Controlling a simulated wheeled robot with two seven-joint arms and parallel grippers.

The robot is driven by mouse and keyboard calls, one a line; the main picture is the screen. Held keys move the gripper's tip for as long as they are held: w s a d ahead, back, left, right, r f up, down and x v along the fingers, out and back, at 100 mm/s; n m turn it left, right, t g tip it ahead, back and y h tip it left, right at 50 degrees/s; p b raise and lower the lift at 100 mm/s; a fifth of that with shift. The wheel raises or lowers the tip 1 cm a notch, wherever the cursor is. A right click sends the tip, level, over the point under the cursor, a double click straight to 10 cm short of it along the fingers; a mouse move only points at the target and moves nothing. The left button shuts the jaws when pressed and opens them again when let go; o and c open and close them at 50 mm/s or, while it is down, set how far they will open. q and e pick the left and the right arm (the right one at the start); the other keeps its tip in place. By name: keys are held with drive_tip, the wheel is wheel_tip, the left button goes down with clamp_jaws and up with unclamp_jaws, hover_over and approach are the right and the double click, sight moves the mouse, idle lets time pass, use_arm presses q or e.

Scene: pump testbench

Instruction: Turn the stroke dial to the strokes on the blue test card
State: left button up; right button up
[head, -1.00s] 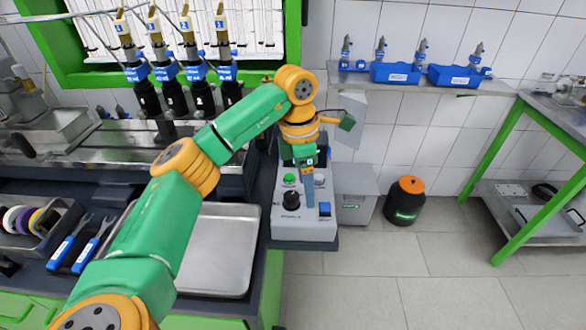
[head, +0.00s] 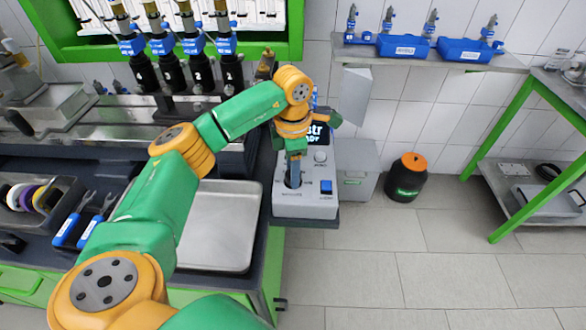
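The control box (head: 318,211) is a light grey console on the bench's right end. Its black stroke dial (head: 291,183) is on the left of its sloped face, mostly hidden by my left gripper. My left gripper (head: 294,181) points down with its grey-blue fingers at the dial; I cannot tell whether they press on it. A dark display (head: 318,136) behind the gripper shows partly covered white text ending in "str" and "ADY". I cannot make out a blue test card with readable strokes. My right gripper is not in view.
A blue switch (head: 326,187) and a pale round button (head: 320,157) sit on the box right of the dial. A metal tray (head: 222,235) lies left of it. Several numbered black injectors (head: 188,70) stand behind.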

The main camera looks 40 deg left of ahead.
use_arm(q)
clamp_jaws()
drive_tip(key=n+p, duration=0.1)
drive_tip(key=n, duration=0.5)
drive_tip(key=n+p, duration=0.1)
drive_tip(key=n, duration=0.4)
drive_tip(key=shift+r, duration=0.1)
drive_tip(key=n+p, duration=0.1)
drive_tip(key=n, duration=0.5)
drive_tip(key=shift+n+p, duration=0.3)
drive_tip(key=n+p, duration=0.1)
drive_tip(key=n, duration=0.5)
drive_tip(key=shift+p, duration=0.3)
drive_tip(key=shift+n, duration=0.3)
